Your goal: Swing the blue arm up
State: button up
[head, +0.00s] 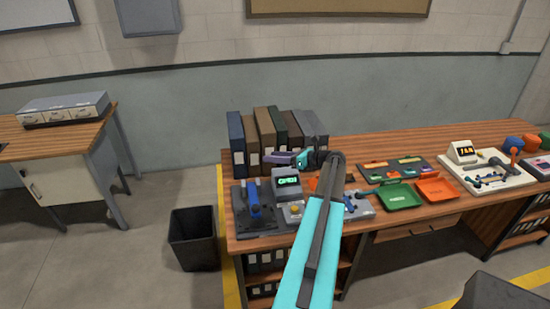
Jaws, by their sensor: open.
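A blue upright piece (253,197) stands on a dark base plate (240,218) at the left end of the wooden bench; it may be the blue arm. A grey unit with a lit green display (287,181) stands right beside it. Smaller blue parts (350,202) show on a grey device right of my arm, partly hidden by it. My gripper (272,158) points left in front of the binders, above and behind the display unit. It is open, appears empty and is apart from the blue piece.
Binders (267,130) stand along the bench's back left. Green (400,196) and orange (437,190) trays and a white device (490,172) lie to the right. A black bin (194,240) stands on the floor left of the bench. Floor between the two benches is otherwise clear.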

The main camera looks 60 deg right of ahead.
jog(key=shift+s, duration=0.1)
jog(key=b+v, duration=0.5)
jog(key=v, duration=0.8)
jog(key=shift+s, duration=0.35)
jog(key=shift+w, duration=0.15)
